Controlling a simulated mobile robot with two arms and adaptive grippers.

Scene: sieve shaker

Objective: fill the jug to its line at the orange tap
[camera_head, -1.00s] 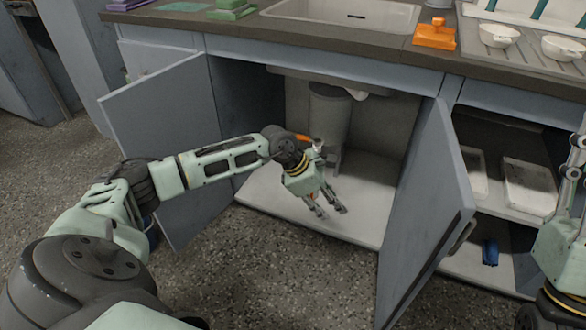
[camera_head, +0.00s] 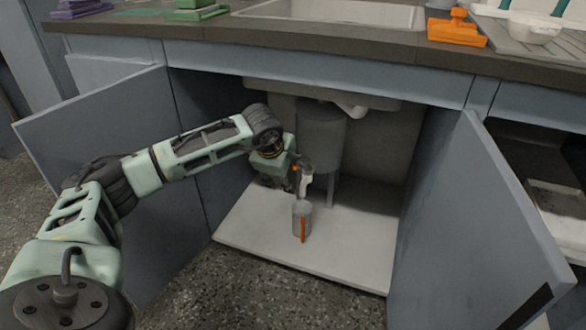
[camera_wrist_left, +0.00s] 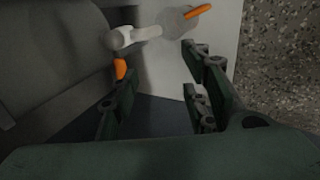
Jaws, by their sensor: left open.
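The jug (camera_head: 302,220) is a small grey cup with an orange strip, upright on the cabinet floor below the tap's pale spout (camera_head: 306,183). The tap's orange lever (camera_head: 295,167) is beside my left gripper (camera_head: 284,184). In the left wrist view the jug (camera_wrist_left: 174,20) shows with its orange handle (camera_wrist_left: 198,11). The lever (camera_wrist_left: 120,68) is near the tip of the left-hand finger. My left gripper (camera_wrist_left: 160,72) is open and holds nothing; contact with the lever cannot be told. The jug's line and water level cannot be made out. My right gripper is out of view.
A grey tank (camera_head: 321,140) stands behind the tap under the sink. The open cabinet doors (camera_head: 95,150) (camera_head: 470,225) flank the space. The pale cabinet floor (camera_head: 345,255) is clear in front and right of the jug.

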